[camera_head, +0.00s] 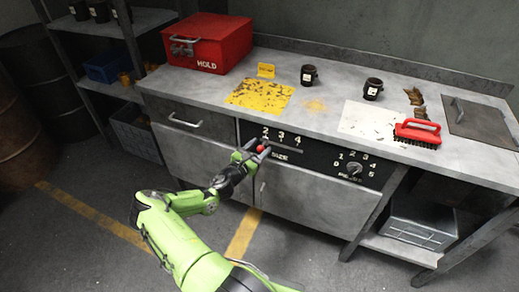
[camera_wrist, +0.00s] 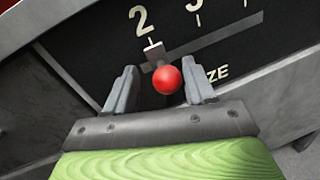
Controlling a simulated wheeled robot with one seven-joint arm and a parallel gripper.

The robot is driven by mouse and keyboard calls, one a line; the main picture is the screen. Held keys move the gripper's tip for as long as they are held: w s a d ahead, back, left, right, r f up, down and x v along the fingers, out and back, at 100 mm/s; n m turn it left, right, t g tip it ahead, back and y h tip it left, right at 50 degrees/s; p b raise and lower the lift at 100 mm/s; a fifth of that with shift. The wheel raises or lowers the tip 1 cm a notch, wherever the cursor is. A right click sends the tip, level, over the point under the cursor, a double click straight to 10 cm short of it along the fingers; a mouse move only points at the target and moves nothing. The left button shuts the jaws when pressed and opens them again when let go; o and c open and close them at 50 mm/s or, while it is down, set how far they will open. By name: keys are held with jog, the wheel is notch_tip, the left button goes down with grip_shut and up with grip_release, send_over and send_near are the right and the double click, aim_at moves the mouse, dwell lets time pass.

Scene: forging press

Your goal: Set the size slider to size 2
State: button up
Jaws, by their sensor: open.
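The size slider has a red ball knob (camera_wrist: 167,80) on a short stem. In the wrist view its stem base lines up just below the number 2 (camera_wrist: 142,21), at the left end of the slot (camera_wrist: 215,36). The head view shows the red knob (camera_head: 260,148) on the black size panel (camera_head: 312,156), under the 2. My gripper (camera_wrist: 162,85) is open, with one finger on each side of the knob. Small gaps show between the knob and both fingers. In the head view my gripper (camera_head: 250,150) partly covers the panel's left end.
A rotary pulses knob (camera_head: 354,168) with numbers sits on the panel's right. Above it, the bench top holds a red mold box (camera_head: 208,42), a yellow mat (camera_head: 260,95), dark mugs (camera_head: 308,75) and a red brush (camera_head: 418,132). A drawer handle (camera_head: 185,120) is left of the panel.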

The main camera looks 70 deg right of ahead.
jog(key=shift+s, duration=0.1)
jog(key=p+v, duration=0.3)
jog(key=v, duration=1.3)
jog(key=shift+d, duration=0.1)
